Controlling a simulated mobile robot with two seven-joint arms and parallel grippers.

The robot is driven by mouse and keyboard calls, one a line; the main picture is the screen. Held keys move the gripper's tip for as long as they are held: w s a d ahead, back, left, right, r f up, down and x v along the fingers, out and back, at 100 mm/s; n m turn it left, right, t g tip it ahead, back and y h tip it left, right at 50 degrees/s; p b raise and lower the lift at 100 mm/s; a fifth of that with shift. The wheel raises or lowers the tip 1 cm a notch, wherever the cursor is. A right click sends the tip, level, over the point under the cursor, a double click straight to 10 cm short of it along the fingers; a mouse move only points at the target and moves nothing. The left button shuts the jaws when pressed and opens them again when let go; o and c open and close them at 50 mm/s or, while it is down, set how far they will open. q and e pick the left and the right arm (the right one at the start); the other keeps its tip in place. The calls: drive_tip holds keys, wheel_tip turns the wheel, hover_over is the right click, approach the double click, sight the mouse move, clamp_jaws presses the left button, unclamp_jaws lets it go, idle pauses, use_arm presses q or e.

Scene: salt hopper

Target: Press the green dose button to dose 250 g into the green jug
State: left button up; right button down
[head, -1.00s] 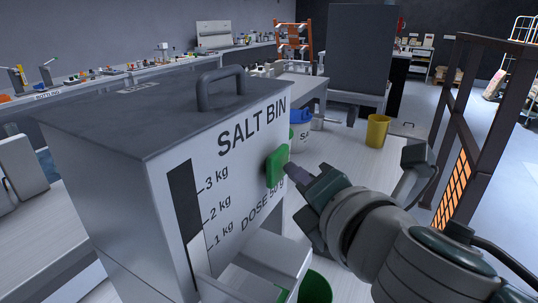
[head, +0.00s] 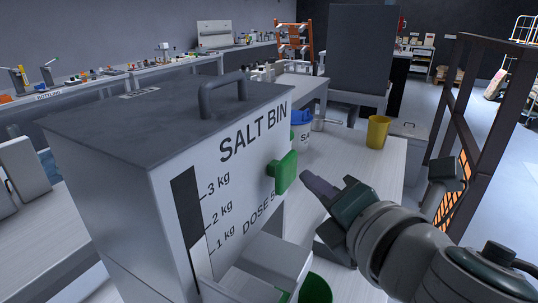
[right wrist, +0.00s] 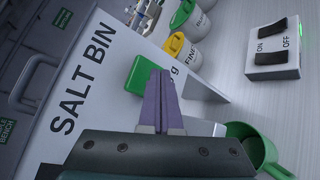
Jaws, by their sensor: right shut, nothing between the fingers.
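The grey salt bin (head: 108,203) stands on a bench at the left, with a level strip marked in kg on its front. The green dose button (head: 284,172) sticks out from its front at the right edge; it also shows in the right wrist view (right wrist: 139,82). My right gripper (head: 308,178) is shut and empty. Its tips point at the button with a small gap between them. In the right wrist view the fingers (right wrist: 161,76) overlap the button's edge. The green jug (head: 318,288) is under the bin's spout, partly cut off; its rim shows in the right wrist view (right wrist: 238,128).
An on/off switch box (right wrist: 273,48) lies right of the bin in the right wrist view. A dark metal frame (head: 480,110) stands at the right.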

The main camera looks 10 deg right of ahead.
drive_tip(key=shift+s+d+p, duration=0.2)
drive_tip(key=shift+s+d, duration=0.5)
drive_tip(key=shift+d, duration=0.35)
drive_tip(key=shift+s+d+p, duration=0.15)
drive_tip(key=shift+s+d, duration=0.55)
drive_tip(key=shift+d, duration=0.35)
idle(0.7)
idle(0.5)
